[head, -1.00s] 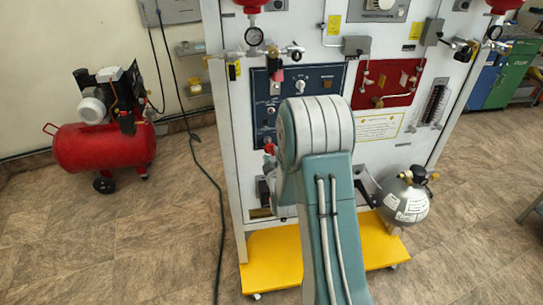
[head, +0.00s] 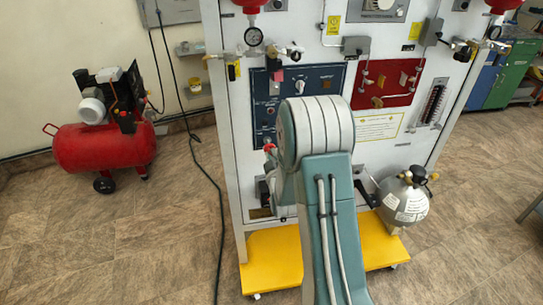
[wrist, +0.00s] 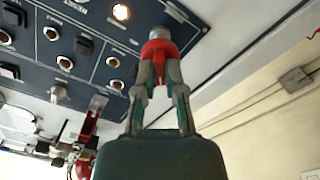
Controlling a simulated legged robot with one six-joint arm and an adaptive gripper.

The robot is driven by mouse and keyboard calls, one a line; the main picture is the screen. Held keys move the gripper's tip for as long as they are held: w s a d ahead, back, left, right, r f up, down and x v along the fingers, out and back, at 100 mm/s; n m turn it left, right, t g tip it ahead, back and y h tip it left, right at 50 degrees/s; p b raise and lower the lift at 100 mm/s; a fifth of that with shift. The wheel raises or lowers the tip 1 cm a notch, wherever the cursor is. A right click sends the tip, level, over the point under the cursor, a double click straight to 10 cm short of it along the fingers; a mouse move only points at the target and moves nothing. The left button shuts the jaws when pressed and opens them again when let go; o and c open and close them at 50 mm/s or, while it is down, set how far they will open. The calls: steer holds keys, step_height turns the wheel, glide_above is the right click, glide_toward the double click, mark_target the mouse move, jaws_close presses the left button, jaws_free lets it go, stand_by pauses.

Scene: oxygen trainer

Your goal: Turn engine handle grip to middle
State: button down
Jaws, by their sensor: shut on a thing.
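The engine handle grip (wrist: 161,52) is red and sits on a grey metal knob near the corner of the dark blue control panel (wrist: 90,52) in the wrist view. My gripper (wrist: 161,72) is shut on the red grip, with one finger on each side. In the head view my own arm covers the gripper. A small red piece (head: 270,148) shows just left of my arm, at the lower part of the blue panel (head: 320,82); it looks like the same grip, partly hidden.
A white trainer cabinet (head: 228,130) stands on a yellow base (head: 262,262). A grey tank (head: 405,203) is at its right. A red compressor (head: 105,148) stands at the left, with a black cable (head: 207,175) on the floor between. The left floor is mostly clear.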

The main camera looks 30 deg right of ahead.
steer(key=shift+f+m, duration=0.15)
steer(key=shift+m, duration=3.35)
steer(key=c, duration=0.7)
jaws_free()
steer(key=v, duration=1.2)
